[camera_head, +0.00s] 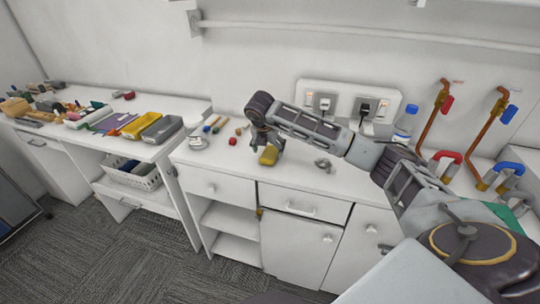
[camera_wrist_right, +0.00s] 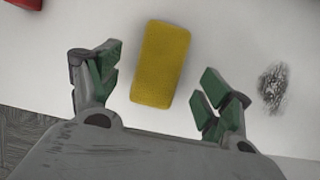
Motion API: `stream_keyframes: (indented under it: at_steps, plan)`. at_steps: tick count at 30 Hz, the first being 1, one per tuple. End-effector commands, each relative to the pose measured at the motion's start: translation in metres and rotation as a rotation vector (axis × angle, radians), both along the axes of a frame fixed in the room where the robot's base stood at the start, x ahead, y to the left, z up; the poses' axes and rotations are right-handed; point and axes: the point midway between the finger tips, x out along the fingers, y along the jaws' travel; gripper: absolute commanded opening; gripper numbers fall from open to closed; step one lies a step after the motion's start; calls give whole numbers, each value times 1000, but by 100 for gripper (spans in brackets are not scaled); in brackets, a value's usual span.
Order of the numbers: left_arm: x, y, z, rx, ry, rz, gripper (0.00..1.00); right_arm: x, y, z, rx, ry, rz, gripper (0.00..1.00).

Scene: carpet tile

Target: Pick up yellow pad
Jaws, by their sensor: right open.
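The yellow pad (camera_wrist_right: 161,65) is a small rounded block lying on the white counter, tilted slightly in the right wrist view. In the head view the yellow pad (camera_head: 269,155) shows just below my right gripper (camera_head: 265,142). In the right wrist view my right gripper (camera_wrist_right: 158,88) is open, with one green-padded finger on each side of the pad's lower part. Gaps show between the pad and both fingers. How high the fingers are above the counter I cannot tell. My left gripper is not in view.
A dark scribbled patch (camera_wrist_right: 273,87) lies right of the right finger. A water bottle (camera_head: 404,124) stands near the wall sockets. Yellow and grey trays (camera_head: 142,125) are on the left counter.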

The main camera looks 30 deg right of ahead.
Motion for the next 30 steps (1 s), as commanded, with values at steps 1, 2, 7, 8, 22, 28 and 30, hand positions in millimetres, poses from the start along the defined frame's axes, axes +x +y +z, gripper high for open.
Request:
stream_keyframes:
  at_steps: [1,2,7,8,22,28,30]
  plan:
    - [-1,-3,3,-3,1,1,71,1,-2,-5,0,3,-1,79]
    - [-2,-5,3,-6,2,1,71,2,-3,-8,0,2,-1,79]
    - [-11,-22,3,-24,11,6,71,5,-7,-23,-1,1,-1,79]
    - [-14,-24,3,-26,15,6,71,6,-8,-24,-1,1,-1,79]
    - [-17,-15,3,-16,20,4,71,6,-8,-26,-1,0,0,79]
    - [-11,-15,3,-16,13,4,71,6,-8,-26,-1,0,0,59]
    - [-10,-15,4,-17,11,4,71,6,-8,-26,-1,0,0,50]
